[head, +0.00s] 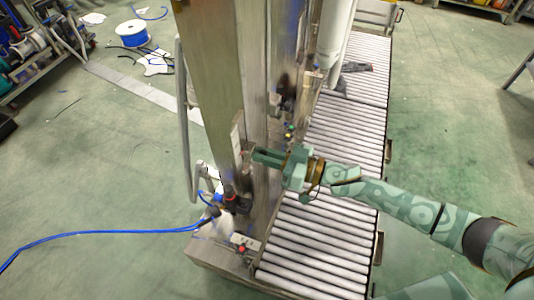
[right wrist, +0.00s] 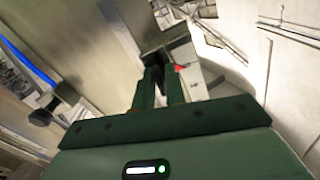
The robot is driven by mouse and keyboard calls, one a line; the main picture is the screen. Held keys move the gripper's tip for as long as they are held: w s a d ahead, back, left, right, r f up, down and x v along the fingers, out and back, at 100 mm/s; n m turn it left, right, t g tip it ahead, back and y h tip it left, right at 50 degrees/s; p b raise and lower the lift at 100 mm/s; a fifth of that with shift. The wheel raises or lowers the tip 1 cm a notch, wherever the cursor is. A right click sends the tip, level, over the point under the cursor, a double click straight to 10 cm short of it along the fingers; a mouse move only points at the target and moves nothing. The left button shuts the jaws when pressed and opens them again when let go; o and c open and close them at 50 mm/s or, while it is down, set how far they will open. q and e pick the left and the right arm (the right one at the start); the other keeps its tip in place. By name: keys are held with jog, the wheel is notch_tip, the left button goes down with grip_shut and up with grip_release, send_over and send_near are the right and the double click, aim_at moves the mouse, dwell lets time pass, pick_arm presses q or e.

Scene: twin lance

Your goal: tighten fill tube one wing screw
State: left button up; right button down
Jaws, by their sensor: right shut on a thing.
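My right gripper (head: 254,155) reaches in from the right in the head view, against the side of the upright steel column (head: 212,70). In the right wrist view its two green fingers (right wrist: 160,88) point away from the camera and are close together. A small dark part (right wrist: 152,57) shows at the fingertips, and the gripper is shut on it. I cannot make out its shape well enough to tell whether it is the wing screw. A small red spot (right wrist: 180,67) shows just right of the fingertips. My left gripper is in neither view.
A roller conveyor (head: 318,238) runs under my right arm. A blue hose (head: 110,232) leads across the green floor to fittings at the column's foot. A red button (head: 241,249) sits low on the machine base. A blue spool (head: 132,32) lies at the back left.

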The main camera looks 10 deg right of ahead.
jog(key=shift+w+r+m+p, duration=0.1)
jog(key=shift+r+m+p, duration=0.25)
jog(key=shift+m+p, duration=1.15)
jog(key=shift+m, duration=0.2)
jog(key=shift+f+m, duration=0.3)
jog(key=shift+m, duration=0.2)
